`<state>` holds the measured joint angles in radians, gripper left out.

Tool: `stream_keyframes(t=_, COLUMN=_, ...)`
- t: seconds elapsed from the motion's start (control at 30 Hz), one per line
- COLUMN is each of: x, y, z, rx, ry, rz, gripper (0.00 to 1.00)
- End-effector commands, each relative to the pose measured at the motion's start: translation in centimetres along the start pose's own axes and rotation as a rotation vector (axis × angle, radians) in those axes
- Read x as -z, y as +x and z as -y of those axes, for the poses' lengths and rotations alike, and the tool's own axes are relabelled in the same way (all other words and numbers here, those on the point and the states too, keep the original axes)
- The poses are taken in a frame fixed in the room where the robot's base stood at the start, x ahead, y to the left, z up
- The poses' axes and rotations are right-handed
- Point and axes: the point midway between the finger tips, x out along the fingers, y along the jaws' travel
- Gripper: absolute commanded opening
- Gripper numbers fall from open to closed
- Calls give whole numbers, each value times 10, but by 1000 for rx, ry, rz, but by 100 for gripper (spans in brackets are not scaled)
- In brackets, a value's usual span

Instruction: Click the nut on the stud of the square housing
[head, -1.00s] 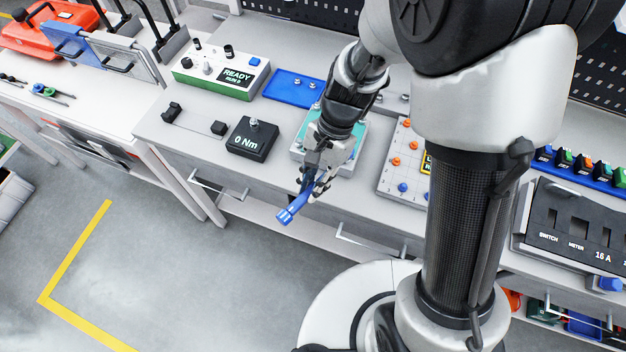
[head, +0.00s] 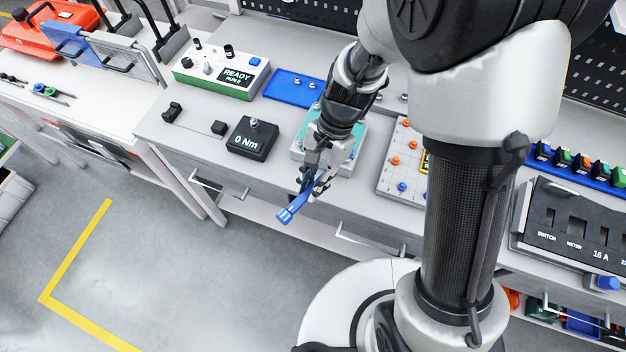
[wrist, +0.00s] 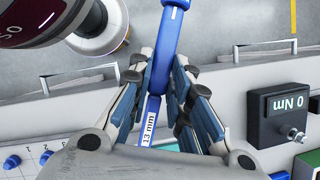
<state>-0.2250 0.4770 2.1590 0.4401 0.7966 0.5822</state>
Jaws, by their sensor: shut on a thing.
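My gripper (head: 316,182) is shut on a blue wrench (head: 290,212) marked 13 mm. In the wrist view the wrench (wrist: 163,55) runs between the fingers (wrist: 160,90), with its label close to the palm. In the head view its blue handle end sticks out over the bench's front edge, towards the floor. A grey housing with a teal top (head: 357,143) sits on the bench under and behind my gripper, which hides much of it. A bit of teal (wrist: 166,146) shows in the wrist view. I cannot make out the nut or the stud on it.
A black 0 Nm block (head: 252,139) with a metal knob stands left of the housing. A blue tray (head: 290,85) and a READY box (head: 215,75) lie behind. A board with orange and blue knobs (head: 393,175) is to the right. Drawer handles (head: 370,243) project below.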

Motion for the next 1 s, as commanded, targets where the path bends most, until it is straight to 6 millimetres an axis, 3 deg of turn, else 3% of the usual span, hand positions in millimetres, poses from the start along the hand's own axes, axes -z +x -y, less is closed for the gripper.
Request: stream_keyframes(t=1.0, x=2, y=4, z=0, rx=1, ry=0, rz=0, gripper=0)
